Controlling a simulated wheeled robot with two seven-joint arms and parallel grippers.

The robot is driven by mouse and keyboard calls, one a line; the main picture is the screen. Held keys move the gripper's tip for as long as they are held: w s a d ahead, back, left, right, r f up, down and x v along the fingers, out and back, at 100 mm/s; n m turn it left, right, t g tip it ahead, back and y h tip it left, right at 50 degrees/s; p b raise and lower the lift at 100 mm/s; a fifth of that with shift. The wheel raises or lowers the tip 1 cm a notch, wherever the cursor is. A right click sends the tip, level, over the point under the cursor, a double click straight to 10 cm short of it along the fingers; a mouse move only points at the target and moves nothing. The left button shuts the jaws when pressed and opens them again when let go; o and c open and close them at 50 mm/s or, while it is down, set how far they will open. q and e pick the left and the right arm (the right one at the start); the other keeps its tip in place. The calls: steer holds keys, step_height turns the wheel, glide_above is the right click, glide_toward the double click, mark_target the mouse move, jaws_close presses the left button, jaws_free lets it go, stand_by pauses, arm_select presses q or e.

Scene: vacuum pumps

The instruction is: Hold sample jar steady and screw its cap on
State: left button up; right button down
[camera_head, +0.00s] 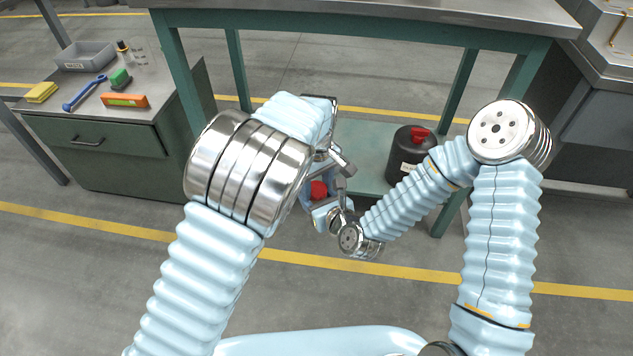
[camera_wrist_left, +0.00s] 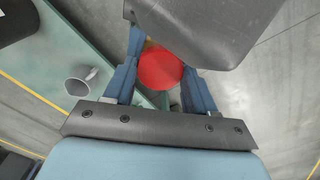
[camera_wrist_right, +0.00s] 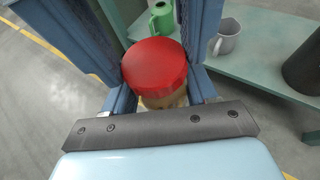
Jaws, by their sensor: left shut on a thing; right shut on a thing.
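The sample jar stands between my two grippers, its red cap (camera_head: 318,190) on top of its pale yellowish body (camera_wrist_right: 165,101). In the right wrist view the cap (camera_wrist_right: 155,64) sits on the body with no clear gap; how tightly is unclear. In the left wrist view the cap (camera_wrist_left: 160,69) lies between the blue fingers of my left gripper (camera_wrist_left: 162,80), shut around the jar. My right gripper (camera_wrist_right: 158,80) is shut at the cap from the near side. Fingers hide most of the jar, and exact contacts are hard to see.
A green table with a lower shelf (camera_head: 370,165) stands close ahead. A side cabinet (camera_head: 95,140) at left carries tools and a grey bin (camera_head: 86,56).

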arm_select(q)
steer(key=shift+m, duration=0.9)
steer(key=shift+c, duration=0.2)
steer(key=o, duration=1.2)
steer(key=shift+o, duration=0.2)
step_height(320, 180, up, 12)
steer(key=shift+f, duration=0.1)
